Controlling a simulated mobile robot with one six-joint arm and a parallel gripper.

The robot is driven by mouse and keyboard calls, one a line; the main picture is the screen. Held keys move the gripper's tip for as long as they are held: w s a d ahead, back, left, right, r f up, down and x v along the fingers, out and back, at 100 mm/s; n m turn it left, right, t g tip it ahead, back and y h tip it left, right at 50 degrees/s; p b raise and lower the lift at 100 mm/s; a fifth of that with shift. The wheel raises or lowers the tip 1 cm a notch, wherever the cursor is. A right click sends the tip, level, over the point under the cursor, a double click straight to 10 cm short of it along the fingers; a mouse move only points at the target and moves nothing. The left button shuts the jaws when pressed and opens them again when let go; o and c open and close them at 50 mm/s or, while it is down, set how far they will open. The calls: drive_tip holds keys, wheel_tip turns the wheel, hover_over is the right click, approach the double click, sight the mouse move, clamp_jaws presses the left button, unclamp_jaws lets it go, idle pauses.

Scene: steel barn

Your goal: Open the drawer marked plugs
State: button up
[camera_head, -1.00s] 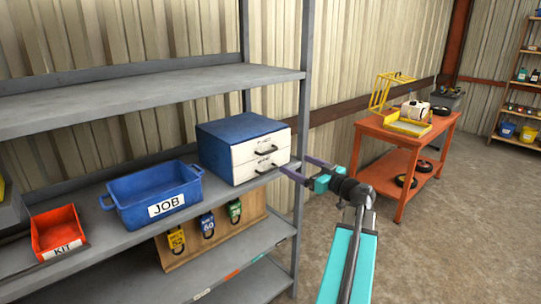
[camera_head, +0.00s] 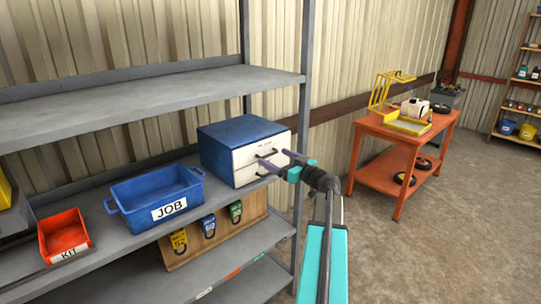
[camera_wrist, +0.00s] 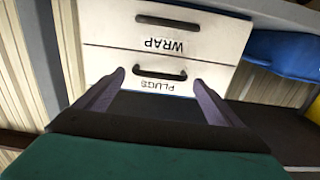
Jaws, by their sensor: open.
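A small cabinet with a blue top (camera_head: 236,132) and two white drawers stands on the middle shelf. In the upside-down wrist view, the drawer marked PLUGS (camera_wrist: 215,75) shows below the drawer marked WRAP (camera_wrist: 110,30), so PLUGS is the upper one. Both look shut. The PLUGS drawer has a dark bar handle (camera_wrist: 160,74). My gripper (camera_head: 272,156) is in front of the cabinet, partly covering the drawer fronts. In the wrist view my gripper (camera_wrist: 159,80) is open, its fingertips either side of the PLUGS handle. I cannot tell whether they touch anything.
A blue JOB bin (camera_head: 130,193) and a red KIT bin (camera_head: 64,232) stand left of the cabinet. A shelf upright (camera_head: 304,110) rises close to my gripper. Padlocks hang on a wooden board (camera_head: 255,207) below. An orange cart (camera_head: 385,172) stands right, with open floor before it.

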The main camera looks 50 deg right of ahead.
drive_tip(key=shift+w+d+p, duration=0.1)
drive_tip(key=shift+w+p, duration=0.2)
drive_tip(key=shift+w, duration=0.8)
